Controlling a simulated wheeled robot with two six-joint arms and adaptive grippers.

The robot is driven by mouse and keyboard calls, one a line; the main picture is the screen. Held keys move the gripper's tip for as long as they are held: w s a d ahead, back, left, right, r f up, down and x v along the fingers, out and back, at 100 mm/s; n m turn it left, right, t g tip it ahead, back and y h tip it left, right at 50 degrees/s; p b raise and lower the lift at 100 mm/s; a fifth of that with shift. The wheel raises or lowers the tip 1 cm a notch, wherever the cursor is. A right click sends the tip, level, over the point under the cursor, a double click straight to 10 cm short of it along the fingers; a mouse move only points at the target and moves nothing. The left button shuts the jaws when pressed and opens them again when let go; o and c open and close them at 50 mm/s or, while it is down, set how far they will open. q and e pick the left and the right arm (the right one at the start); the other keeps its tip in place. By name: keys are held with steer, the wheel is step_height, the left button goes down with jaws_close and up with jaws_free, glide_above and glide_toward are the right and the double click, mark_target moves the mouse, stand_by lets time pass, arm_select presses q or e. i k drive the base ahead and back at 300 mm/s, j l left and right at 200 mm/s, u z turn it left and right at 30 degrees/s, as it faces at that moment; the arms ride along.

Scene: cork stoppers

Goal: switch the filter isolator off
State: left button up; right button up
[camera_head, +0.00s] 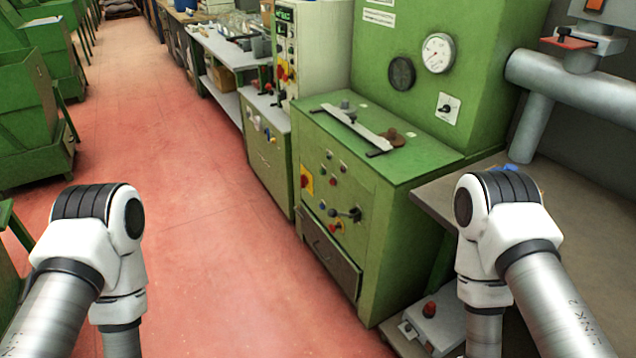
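No label that I can read names the filter isolator, so I cannot tell which control it is. A white square plate with a dark knob (448,108) is on the tall green cabinet, below a round white gauge (437,53). A red-and-yellow switch (306,180) is on the front of the lower green machine (400,175). My two arms show at the lower left and lower right; both grippers are out of view, and neither arm is seen touching any control.
Green bins (30,120) line the left side. The red floor (200,240) between is clear. A grey pipe (570,85) and a dark bench top (590,200) are at right. A pedal box with a red knob (432,325) is low beside my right arm.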

mark_target(303, 180)
steer(key=i+j+u, duration=0.1)
steer(key=i+j, duration=1.7)
